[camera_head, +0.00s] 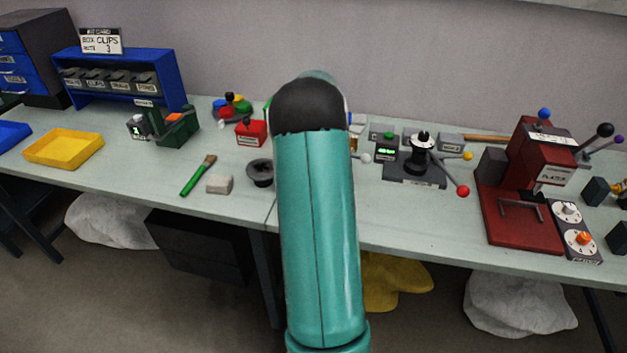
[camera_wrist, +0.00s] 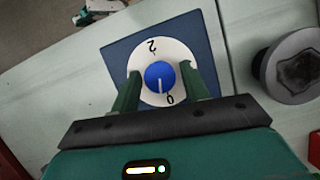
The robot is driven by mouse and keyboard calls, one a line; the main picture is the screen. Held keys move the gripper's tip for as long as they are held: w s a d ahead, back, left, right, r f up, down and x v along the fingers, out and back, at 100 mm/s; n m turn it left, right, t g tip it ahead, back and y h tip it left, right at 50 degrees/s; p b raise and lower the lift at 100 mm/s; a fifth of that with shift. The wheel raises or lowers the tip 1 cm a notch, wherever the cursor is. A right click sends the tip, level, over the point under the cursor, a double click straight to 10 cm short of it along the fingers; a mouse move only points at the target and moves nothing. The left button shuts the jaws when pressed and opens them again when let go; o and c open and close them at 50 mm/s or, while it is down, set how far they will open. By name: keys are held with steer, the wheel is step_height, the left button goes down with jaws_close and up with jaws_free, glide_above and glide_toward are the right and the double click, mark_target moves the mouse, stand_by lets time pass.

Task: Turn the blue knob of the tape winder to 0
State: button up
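The blue knob (camera_wrist: 160,76) sits in the middle of a white round dial (camera_wrist: 149,57) on a dark blue square plate (camera_wrist: 117,48) in the wrist view. The dial carries a 2 at the top and a 0 at the lower right. The knob's white mark points down, close to the 0 and slightly left of it. My gripper (camera_wrist: 160,71) is open, with one green finger on each side of the knob. Gaps show between the fingers and the knob; height above the dial is hard to tell. In the head view my arm hides the knob and gripper.
A dark round piece (camera_wrist: 297,65) lies right of the plate in the wrist view. In the head view, a red box (camera_head: 251,133) and a black dished piece (camera_head: 260,173) stand left of my arm. A lever device (camera_head: 418,165) stands right of it.

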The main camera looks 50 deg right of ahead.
steer(key=m+t, duration=0.1)
steer(key=m, duration=0.3)
steer(key=shift+s+m+t, duration=0.1)
steer(key=shift+m+t, duration=0.3)
steer(key=m+t, duration=0.1)
steer(key=m, duration=0.1)
steer(key=m+t, duration=0.1)
steer(key=m, duration=0.2)
steer(key=shift+s+a, duration=0.1)
steer(key=shift+s, duration=0.05)
steer(key=m+t+h, duration=0.1)
steer(key=m, duration=0.3)
steer(key=shift+a, duration=0.1)
steer(key=m+h, duration=0.2)
steer(key=m, duration=0.2)
steer(key=shift+m+t, duration=0.3)
steer(key=shift+t, duration=0.1)
steer(key=c, duration=0.8)
steer(key=shift+c, duration=0.2)
